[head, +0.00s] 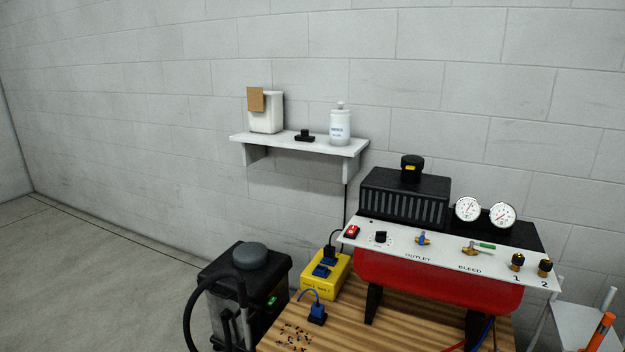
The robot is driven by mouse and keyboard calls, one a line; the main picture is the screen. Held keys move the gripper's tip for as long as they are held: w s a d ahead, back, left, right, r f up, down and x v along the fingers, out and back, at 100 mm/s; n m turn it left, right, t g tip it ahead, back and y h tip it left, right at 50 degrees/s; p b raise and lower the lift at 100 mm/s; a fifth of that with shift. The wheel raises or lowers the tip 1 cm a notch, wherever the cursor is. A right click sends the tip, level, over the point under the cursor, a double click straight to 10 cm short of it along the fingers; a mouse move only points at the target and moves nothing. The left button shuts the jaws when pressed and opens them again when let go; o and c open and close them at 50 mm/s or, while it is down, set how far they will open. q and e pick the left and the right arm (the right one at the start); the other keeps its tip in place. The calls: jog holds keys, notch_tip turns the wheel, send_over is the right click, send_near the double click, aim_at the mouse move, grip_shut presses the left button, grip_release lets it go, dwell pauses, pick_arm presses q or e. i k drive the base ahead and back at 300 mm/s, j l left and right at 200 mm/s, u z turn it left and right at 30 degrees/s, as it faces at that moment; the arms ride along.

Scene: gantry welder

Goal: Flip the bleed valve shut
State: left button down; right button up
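The bleed valve (478,247) is on the white panel (400,250) above the word BLEED. It has a brass body and a green lever that points to the right, roughly along the panel. The outlet valve (423,239) with a blue handle is on the same panel to its left. The panel sits on a compressor with a red tank (435,279). Neither of my grippers shows in the head view.
The compressor stands on a wooden table (340,332). A yellow power box (327,276) with blue plugs is at its left. Two gauges (485,212) rise behind the panel. A black vacuum (244,285) stands on the floor at left. A wall shelf (300,145) hangs above.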

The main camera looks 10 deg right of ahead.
aim_at(471, 243)
jog(key=i+l+z, duration=0.9)
jog(key=i+z, duration=0.15)
jog(key=i, duration=0.2)
jog(key=l+u, duration=0.25)
jog(key=u, duration=0.15)
